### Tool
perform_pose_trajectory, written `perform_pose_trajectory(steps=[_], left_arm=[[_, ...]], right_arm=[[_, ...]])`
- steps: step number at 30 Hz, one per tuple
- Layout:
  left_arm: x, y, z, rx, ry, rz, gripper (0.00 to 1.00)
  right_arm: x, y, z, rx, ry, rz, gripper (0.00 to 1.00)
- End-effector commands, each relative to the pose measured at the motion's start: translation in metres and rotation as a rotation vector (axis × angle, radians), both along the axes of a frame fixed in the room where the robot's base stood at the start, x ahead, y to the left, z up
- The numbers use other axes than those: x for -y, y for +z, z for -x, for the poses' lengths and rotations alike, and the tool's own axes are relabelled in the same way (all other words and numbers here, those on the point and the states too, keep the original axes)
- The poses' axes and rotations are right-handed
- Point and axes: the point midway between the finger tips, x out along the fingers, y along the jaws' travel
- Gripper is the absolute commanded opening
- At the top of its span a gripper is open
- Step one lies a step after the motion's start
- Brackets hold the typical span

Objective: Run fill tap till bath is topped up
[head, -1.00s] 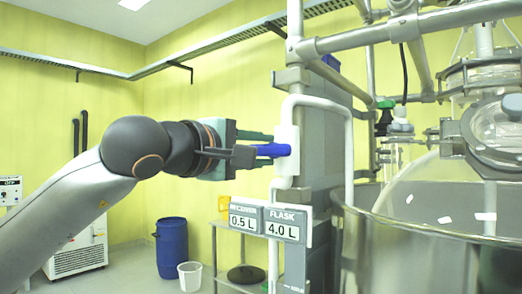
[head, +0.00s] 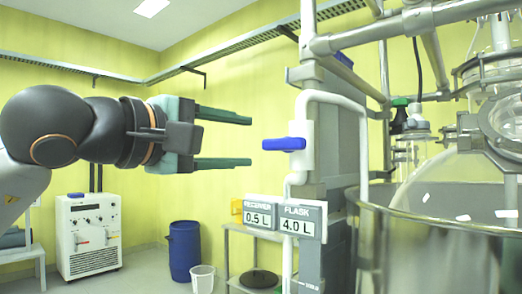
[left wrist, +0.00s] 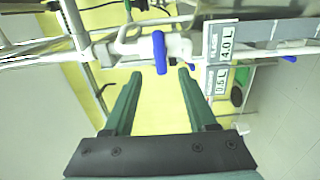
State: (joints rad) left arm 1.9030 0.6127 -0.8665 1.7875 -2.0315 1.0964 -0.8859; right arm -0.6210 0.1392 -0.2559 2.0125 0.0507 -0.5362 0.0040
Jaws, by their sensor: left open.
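The fill tap is a blue lever handle (head: 284,144) on a white valve body (head: 302,132) set in a white pipe, right of centre in the head view. The handle also shows in the left wrist view (left wrist: 160,52), just beyond the fingertips. My left gripper (head: 250,141) is open and empty, its two green fingers apart and pointing at the handle with a gap between. The bath is the metal vessel (head: 440,230) around the round glass flask (head: 455,185) at the right. Its water level cannot be made out. My right gripper is not in view.
A sign (head: 279,218) below the tap reads receiver 0.5 L and flask 4.0 L. A grey column and metal frame tubes (head: 385,100) stand close behind the tap. A blue drum (head: 184,250), white bucket (head: 203,278) and white control unit (head: 88,235) stand on the floor.

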Motion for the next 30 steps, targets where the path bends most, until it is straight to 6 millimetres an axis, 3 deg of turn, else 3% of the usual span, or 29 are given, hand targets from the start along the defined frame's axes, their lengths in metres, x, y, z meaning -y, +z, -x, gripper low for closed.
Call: perform_pose_trajectory(steps=[8, 24, 27, 30], left_arm=[[-0.018, 0.0, 0.025, 0.0, 0.0, 0.0, 0.57], [-0.018, -0.001, 0.026, -0.005, -0.005, 0.001, 0.57], [-0.009, -0.014, 0.022, -0.049, -0.048, 0.022, 0.57], [0.012, -0.044, 0.017, -0.162, -0.152, 0.083, 0.57]], right_arm=[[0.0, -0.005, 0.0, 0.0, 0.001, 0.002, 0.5], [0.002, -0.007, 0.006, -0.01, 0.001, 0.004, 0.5], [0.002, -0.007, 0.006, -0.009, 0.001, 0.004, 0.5], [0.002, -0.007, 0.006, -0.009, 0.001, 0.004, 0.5]])
